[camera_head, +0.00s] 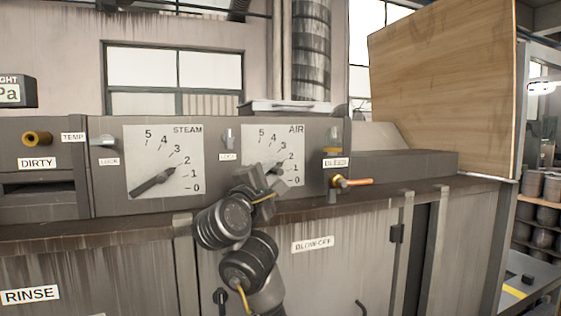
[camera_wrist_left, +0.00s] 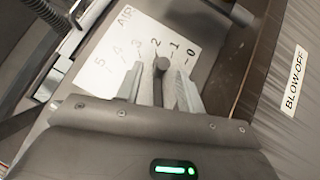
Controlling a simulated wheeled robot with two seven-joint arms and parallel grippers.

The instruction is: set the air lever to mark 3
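The air dial (camera_head: 258,137) is a pale plate labelled AIR, with marks 0 to 5, on the grey panel. It shows in the left wrist view (camera_wrist_left: 107,72) too. The air lever is mostly hidden by my gripper in the head view; in the left wrist view its rounded end (camera_wrist_left: 162,64) appears near marks 2 and 1, exact setting unclear. My left gripper (camera_head: 266,188) is at the dial. Its two fingers (camera_wrist_left: 164,88) lie on either side of the lever in the wrist view; I cannot tell whether they touch it. My right gripper is not in view.
The steam dial (camera_head: 137,140), with its dark lever (camera_head: 153,182), is to the left. A brass bleed valve with an orange handle (camera_head: 354,182) sticks out close on the right. A small lock lever (camera_head: 228,138) stands between the dials. A wooden board (camera_head: 445,85) rises at the right.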

